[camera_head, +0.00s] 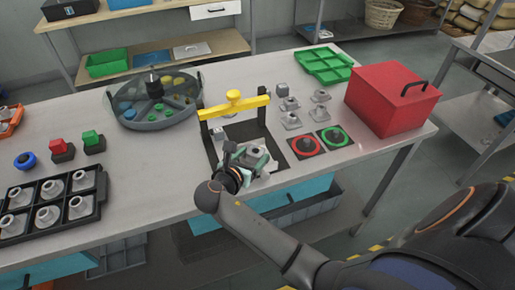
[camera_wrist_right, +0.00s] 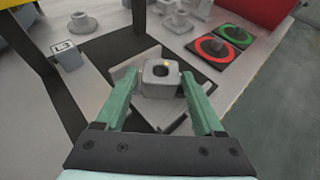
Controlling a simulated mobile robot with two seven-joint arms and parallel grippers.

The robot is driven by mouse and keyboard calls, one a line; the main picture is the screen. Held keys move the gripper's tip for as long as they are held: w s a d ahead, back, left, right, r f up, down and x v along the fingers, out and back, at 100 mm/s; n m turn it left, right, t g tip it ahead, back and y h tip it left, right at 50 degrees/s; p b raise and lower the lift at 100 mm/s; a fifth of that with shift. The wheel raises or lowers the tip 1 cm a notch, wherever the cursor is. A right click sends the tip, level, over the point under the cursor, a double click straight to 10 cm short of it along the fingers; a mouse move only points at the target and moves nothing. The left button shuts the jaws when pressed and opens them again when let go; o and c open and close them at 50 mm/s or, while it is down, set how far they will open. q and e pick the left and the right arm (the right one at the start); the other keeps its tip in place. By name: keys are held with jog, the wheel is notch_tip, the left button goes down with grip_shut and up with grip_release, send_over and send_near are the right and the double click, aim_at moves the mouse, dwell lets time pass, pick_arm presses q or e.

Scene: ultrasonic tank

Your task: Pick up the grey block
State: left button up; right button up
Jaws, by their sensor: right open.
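My right gripper (camera_head: 256,158) is open over the black-framed station under the yellow bar. In the right wrist view its green fingers (camera_wrist_right: 160,84) stand on either side of a grey block-like part (camera_wrist_right: 162,70) with a round hole on top. The part sits on a light grey plate (camera_wrist_right: 167,118); I cannot tell whether the fingers touch it. A small grey block (camera_wrist_right: 67,56) with a dark marking stands left of it, and shows in the head view (camera_head: 218,133). My left gripper is not in view.
The yellow bar (camera_head: 234,102) spans the station. Several metal parts (camera_head: 291,120), red (camera_head: 306,146) and green (camera_head: 335,136) ring pads, and a red box (camera_head: 393,98) lie to the right. A round divided tray (camera_head: 154,99) and a black rack (camera_head: 50,203) are left.

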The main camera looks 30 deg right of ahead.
jog(key=shift+w+d+f, duration=0.1)
jog(key=shift+w+d, duration=0.05)
jog(key=shift+d, duration=0.1)
grip_shut()
dwell(0.6)
